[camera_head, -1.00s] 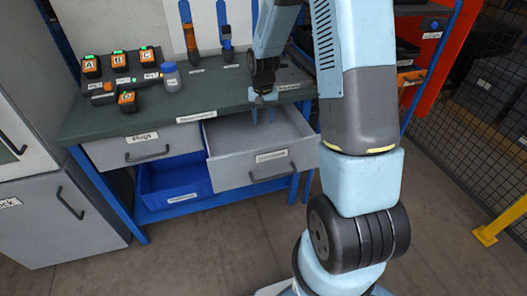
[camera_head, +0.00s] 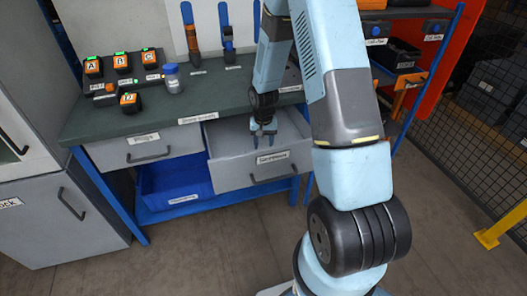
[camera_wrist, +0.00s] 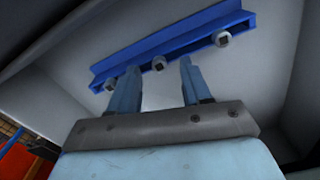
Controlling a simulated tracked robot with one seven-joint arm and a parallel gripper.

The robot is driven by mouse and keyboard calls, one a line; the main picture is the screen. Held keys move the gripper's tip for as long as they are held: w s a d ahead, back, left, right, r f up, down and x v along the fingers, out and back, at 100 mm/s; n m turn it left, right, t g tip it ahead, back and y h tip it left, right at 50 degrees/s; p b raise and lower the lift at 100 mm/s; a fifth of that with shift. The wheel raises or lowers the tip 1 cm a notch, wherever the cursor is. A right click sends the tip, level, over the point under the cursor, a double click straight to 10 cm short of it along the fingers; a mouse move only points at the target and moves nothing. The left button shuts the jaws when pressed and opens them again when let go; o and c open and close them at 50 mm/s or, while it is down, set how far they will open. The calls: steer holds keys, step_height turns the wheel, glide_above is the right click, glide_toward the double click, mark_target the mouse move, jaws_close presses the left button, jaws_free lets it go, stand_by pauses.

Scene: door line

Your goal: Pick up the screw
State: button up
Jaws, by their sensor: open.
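In the head view my gripper (camera_head: 264,133) points down into the open drawer (camera_head: 262,169); the screws and rack are hidden there.
The drawer walls stand close around my gripper. The green bench top (camera_head: 190,107) above carries a white bottle with a blue cap (camera_head: 171,78) and several labelled orange-black blocks (camera_head: 121,62). A closed drawer (camera_head: 145,147) and a blue bin (camera_head: 175,182) lie left.

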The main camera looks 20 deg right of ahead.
steer(key=shift+f, duration=0.9)
steer(key=shift+s, duration=0.1)
steer(key=shift+c, duration=0.4)
steer(key=shift+s, duration=0.1)
jaws_close()
